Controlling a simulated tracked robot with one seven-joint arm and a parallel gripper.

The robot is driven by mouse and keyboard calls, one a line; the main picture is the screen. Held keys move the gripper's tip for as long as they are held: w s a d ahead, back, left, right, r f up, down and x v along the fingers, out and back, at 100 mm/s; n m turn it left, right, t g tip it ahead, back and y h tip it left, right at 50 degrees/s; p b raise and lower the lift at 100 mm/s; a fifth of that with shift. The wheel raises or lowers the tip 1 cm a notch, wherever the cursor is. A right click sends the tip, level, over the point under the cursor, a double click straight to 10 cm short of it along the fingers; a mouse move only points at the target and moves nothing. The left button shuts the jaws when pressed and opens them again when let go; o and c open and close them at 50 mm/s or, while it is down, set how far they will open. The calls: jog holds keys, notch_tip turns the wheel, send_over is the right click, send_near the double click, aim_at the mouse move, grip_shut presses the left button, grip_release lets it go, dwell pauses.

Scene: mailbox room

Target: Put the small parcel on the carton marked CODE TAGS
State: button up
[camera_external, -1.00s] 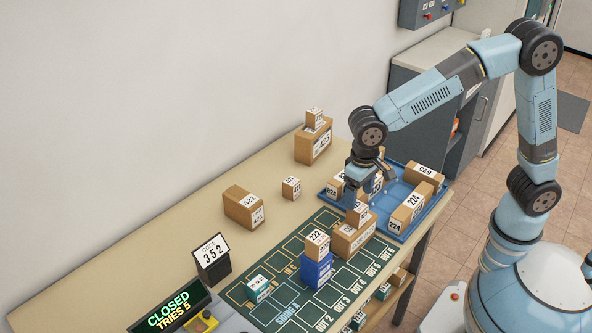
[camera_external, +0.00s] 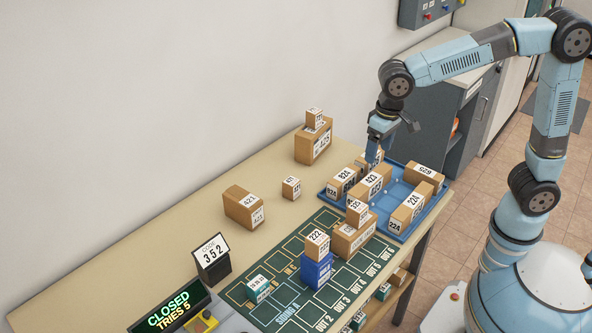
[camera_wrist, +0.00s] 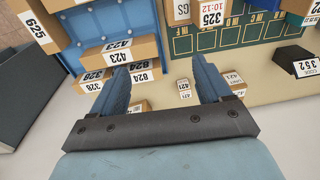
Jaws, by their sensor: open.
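A small brown parcel labelled 325 (camera_external: 357,212) sits on top of a larger brown carton (camera_external: 347,240) on the green mat. In the wrist view the 325 parcel (camera_wrist: 212,14) shows at the top edge, beside a carton label (camera_wrist: 182,10) ending in "GS"; the rest of that label is cut off. My gripper (camera_external: 374,158) is above the back part of the blue tray, behind and above the 325 parcel and apart from it. In the wrist view my gripper (camera_wrist: 160,70) has its two fingers wide apart, with nothing held between them.
The blue tray (camera_external: 398,187) holds several cartons, including 423 (camera_external: 369,184) and 224 (camera_external: 407,213). A small 421 box (camera_external: 291,188) and a larger 421 box (camera_external: 244,208) stand left. A 222 parcel (camera_external: 317,243) tops a blue box (camera_external: 316,270).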

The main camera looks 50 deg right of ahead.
jog(key=s+d+r+t, duration=0.1)
jog(key=s+d+r, duration=0.2)
jog(key=d, duration=0.7)
jog(key=s+d+r+t, duration=0.1)
jog(key=s+d+r, duration=0.15)
jog(key=d, duration=0.85)
jog(key=s+d+f+t, duration=0.2)
jog(key=s+d, duration=0.9)
jog(key=shift+s+d+t+h, duration=0.2)
jog(key=shift+d+t+h, duration=0.1)
jog(key=shift+d+t, duration=0.1)
